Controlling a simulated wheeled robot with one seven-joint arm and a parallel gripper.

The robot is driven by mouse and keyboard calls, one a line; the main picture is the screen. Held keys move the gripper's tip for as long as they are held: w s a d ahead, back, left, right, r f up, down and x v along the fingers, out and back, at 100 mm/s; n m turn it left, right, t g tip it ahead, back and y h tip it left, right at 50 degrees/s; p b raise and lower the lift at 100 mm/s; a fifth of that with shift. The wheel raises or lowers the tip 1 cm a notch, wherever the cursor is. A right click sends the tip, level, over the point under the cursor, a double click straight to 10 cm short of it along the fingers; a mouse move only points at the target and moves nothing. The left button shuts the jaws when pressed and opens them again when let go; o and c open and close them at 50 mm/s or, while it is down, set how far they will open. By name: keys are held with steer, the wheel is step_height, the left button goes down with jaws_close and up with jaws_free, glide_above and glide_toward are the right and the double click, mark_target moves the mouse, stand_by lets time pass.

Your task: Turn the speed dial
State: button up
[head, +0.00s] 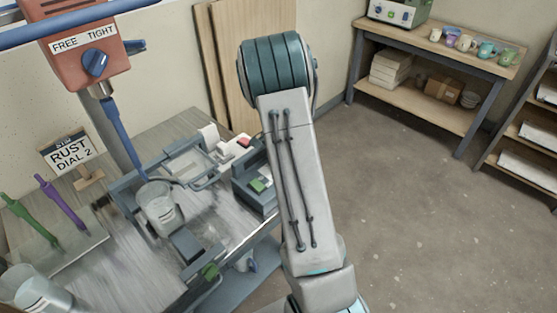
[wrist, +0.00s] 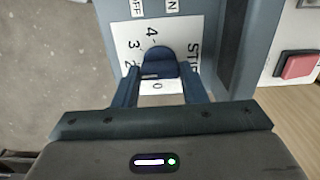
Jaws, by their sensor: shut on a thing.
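In the wrist view, the blue speed dial (wrist: 159,60) sits on a white panel with the numbers 4, 3, 2 and 0 showing around it. My gripper (wrist: 158,72) has one blue finger on each side of the dial and is shut on it. Which number the dial points to is not clear. In the head view my arm hides the gripper and dial. A sign (head: 71,155) on the left reads "RUST DIAL 2". The orange stirrer head (head: 85,55) with a "FREE TIGHT" knob stands above a clear bucket (head: 160,205), its blue shaft reaching down toward it.
A grey control box (head: 243,192) stands beside my arm on the bench. A red button (wrist: 299,65) is at right in the wrist view. A shelf table (head: 440,48) with cups is at the back; the floor at right is clear.

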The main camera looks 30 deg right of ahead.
stand_by(0.4)
steer(key=o, duration=1)
step_height(320, 180, up, 14)
